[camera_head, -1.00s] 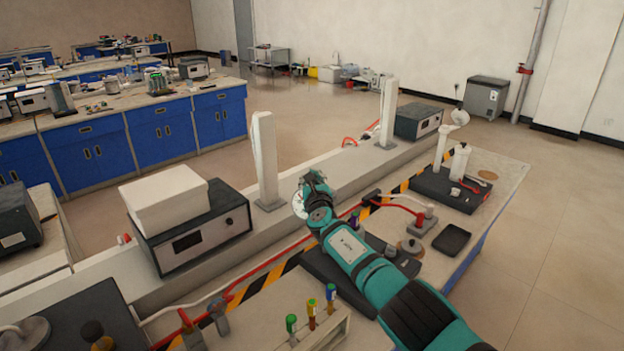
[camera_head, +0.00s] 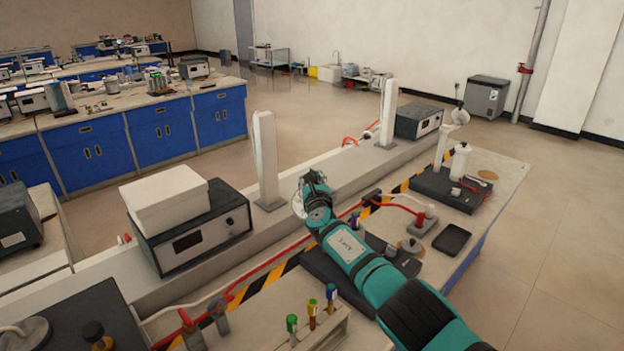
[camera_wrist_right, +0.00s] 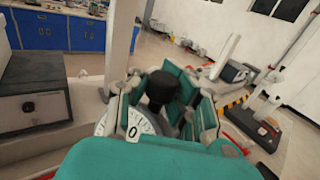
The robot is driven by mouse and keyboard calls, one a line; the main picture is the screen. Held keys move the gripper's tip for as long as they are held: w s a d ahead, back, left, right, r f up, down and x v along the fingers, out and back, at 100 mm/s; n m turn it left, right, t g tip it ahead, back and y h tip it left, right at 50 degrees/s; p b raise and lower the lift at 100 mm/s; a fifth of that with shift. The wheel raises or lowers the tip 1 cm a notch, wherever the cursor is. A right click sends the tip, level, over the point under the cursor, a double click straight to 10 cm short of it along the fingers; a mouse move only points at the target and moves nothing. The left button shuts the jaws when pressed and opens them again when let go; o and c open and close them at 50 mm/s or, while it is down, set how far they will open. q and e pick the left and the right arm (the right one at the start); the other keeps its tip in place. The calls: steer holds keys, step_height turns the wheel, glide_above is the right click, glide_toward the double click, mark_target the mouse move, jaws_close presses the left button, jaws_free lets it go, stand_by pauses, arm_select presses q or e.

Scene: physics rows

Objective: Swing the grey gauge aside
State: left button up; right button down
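The grey gauge (camera_wrist_right: 133,124) shows in the right wrist view as a round pale dial with dark markings, partly hidden by my teal gripper body. In the head view its pale disc (camera_head: 299,203) shows at the left side of my right gripper (camera_head: 314,180). A black knob (camera_wrist_right: 161,88) stands between the fingers of my right gripper (camera_wrist_right: 158,76) in the wrist view. The fingers are on both sides of the knob; whether they press on it is unclear. How the gauge is mounted is hidden. My left gripper is not in view.
A white post (camera_head: 265,160) stands just left of the gripper, near a dark box (camera_head: 190,238) with a white block on top. Capped tubes (camera_head: 312,312) stand in a rack in front. A red hose (camera_head: 398,208) and a black tray (camera_head: 452,239) lie to the right.

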steer(key=shift+a+r, duration=0.25)
steer(key=shift+a, duration=0.25)
steer(key=c, duration=1.1)
jaws_free()
steer(key=shift+s+a+r, duration=0.2)
steer(key=shift+s, duration=0.1)
steer(key=shift+s+d, duration=0.1)
steer(key=shift+s, duration=0.05)
steer(key=shift+d, duration=0.1)
steer(key=shift+r, duration=0.3)
step_height(320, 180, up, 10)
steer(key=shift+f, duration=0.2)
